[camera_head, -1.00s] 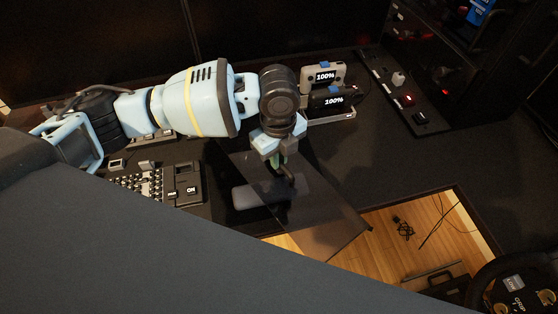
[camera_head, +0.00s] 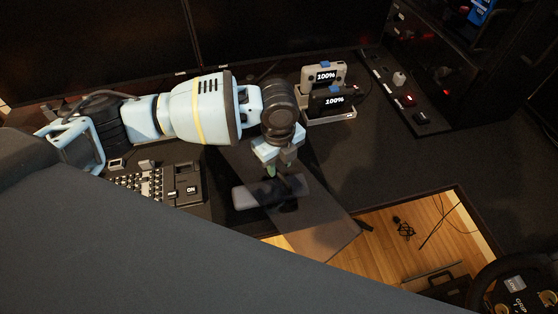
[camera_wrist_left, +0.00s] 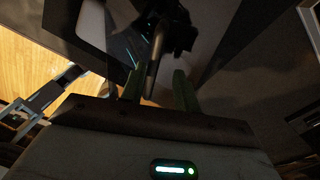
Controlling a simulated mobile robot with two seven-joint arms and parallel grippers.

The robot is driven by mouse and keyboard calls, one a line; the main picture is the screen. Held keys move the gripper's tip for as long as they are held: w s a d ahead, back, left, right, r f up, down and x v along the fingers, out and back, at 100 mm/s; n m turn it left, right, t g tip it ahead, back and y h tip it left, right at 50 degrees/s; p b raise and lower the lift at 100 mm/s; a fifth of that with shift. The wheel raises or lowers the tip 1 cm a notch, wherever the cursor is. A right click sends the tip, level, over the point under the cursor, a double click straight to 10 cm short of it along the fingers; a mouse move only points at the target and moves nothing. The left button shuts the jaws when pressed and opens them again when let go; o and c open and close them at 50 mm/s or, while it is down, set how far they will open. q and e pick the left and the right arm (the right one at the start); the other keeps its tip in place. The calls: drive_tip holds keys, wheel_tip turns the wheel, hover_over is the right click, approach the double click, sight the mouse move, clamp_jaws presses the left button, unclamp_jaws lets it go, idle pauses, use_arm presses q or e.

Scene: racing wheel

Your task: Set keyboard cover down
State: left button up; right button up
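The keyboard cover (camera_head: 315,226) is a dark see-through panel, lying at a slant across the desk's front edge, with its lower right end over the opening. A dark handle (camera_head: 288,186) rises from it. My left gripper (camera_head: 278,168) is right above the handle. In the left wrist view, the two green fingers of my left gripper (camera_wrist_left: 158,90) stand apart with a dark rod (camera_wrist_left: 155,55) between them. Whether both fingers press on it cannot be told. Whether the cover rests on the desk is unclear. My right gripper is not in view.
A keyboard (camera_head: 150,184) sits left of the cover. A grey rounded bar (camera_head: 252,195) shows at the cover. Two devices reading 100% (camera_head: 328,88) stand behind. A black switch panel (camera_head: 405,98) is at the back right. A steering wheel (camera_head: 510,285) is at lower right.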

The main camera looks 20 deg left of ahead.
use_arm(q)
drive_tip(key=shift+r, duration=0.15)
